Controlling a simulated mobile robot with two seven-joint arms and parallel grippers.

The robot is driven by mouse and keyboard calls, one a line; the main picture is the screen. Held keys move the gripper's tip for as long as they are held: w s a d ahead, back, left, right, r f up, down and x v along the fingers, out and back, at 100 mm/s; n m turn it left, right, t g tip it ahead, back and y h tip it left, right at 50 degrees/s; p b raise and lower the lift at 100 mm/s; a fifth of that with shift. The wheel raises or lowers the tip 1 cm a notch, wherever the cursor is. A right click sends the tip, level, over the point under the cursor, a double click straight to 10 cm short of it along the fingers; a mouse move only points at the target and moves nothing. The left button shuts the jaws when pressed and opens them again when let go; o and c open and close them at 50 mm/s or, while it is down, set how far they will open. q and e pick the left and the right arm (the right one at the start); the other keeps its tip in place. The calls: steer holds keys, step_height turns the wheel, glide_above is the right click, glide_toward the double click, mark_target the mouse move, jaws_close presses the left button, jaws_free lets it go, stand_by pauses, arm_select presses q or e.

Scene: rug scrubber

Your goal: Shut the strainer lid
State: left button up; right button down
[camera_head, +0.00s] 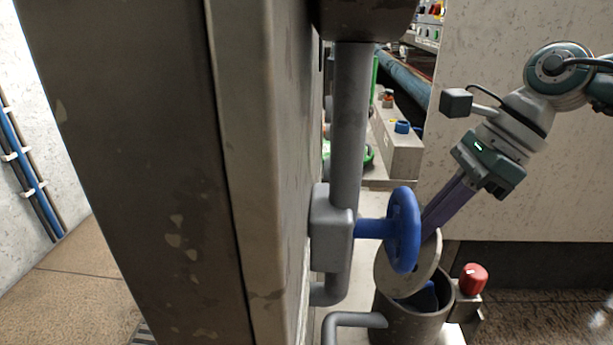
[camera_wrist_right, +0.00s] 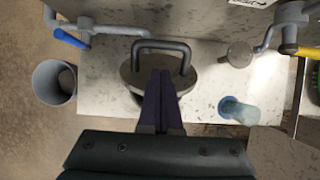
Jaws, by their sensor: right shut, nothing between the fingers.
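The strainer lid (camera_head: 429,262) is a grey disc standing tilted up over the mouth of the round grey strainer pot (camera_head: 405,327) in the head view. The blue handwheel hides part of it. Something blue shows inside the pot. My right gripper (camera_head: 432,222) comes down from the upper right, its shut fingers at the lid's upper edge. In the right wrist view the lid (camera_wrist_right: 132,76) lies behind the shut, empty fingertips (camera_wrist_right: 161,74), with a grey U-shaped handle (camera_wrist_right: 187,60) just beyond them. I cannot tell whether they touch. My left gripper is not in view.
A blue handwheel (camera_head: 403,230) on a grey pipe stands close left of the right fingers. A red knob (camera_head: 473,278) is right of the pot. A large brown panel (camera_head: 130,150) fills the left. The right wrist view shows a grey bucket (camera_wrist_right: 44,82) and a bluish cylinder (camera_wrist_right: 240,111).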

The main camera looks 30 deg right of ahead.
steer(key=d+f+b, duration=0.1)
steer(key=s+d+f+b, duration=0.2)
steer(key=f+b, duration=0.1)
stand_by(0.5)
step_height(320, 180, up, 9)
steer(key=d+p, duration=0.1)
steer(key=p, duration=0.5)
steer(key=shift+s+d, duration=0.3)
steer(key=shift+s, duration=0.15)
